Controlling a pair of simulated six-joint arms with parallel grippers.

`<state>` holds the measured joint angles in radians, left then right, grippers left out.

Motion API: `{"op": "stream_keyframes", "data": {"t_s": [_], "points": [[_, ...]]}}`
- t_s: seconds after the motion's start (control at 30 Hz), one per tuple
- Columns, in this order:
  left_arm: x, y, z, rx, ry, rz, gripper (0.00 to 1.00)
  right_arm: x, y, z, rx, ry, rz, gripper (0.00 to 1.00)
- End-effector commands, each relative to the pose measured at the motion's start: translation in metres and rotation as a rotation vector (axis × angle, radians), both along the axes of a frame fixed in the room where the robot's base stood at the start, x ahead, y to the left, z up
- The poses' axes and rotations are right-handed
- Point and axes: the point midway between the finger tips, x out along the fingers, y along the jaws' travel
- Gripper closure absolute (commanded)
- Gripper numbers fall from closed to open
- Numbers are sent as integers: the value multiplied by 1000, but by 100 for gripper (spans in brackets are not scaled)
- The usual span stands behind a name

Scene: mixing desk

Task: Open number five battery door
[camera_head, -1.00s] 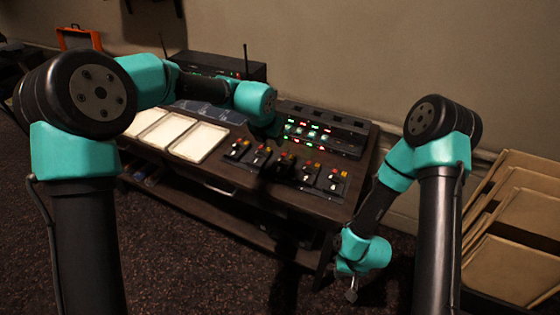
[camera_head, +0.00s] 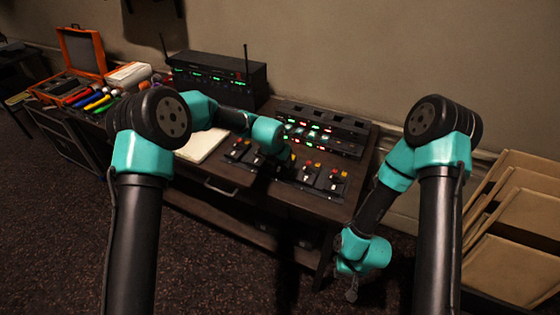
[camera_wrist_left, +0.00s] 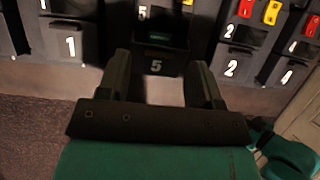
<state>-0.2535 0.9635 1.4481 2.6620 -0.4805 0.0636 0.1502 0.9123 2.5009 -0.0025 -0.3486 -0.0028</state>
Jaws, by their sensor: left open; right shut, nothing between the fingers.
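In the head view the left fingers are hidden in shadow beyond the teal wrist. My right gripper (camera_head: 351,293) is shut and empty, hanging low beside the desk's right end.
Units marked 1 (camera_wrist_left: 70,46), 2 (camera_wrist_left: 232,67) and 4 (camera_wrist_left: 287,77) stand close on both sides. A lit rack (camera_head: 322,128) is behind them. A black receiver with antennas (camera_head: 215,78) and an orange case (camera_head: 82,50) are at left.

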Motion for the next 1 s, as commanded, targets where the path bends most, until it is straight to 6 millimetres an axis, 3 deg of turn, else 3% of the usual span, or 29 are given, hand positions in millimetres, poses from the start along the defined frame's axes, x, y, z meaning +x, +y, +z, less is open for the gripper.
{"op": "stream_keyframes", "data": {"t_s": [0.13,0.47,1.0], "points": [[4,-2,-12,1,1,0,40,0,0,0,0,0,0,100],[5,-3,-14,0,0,0,40,0,0,0,0,0,0,100],[5,-3,-13,0,0,0,90,0,0,0,0,0,0,100]]}}
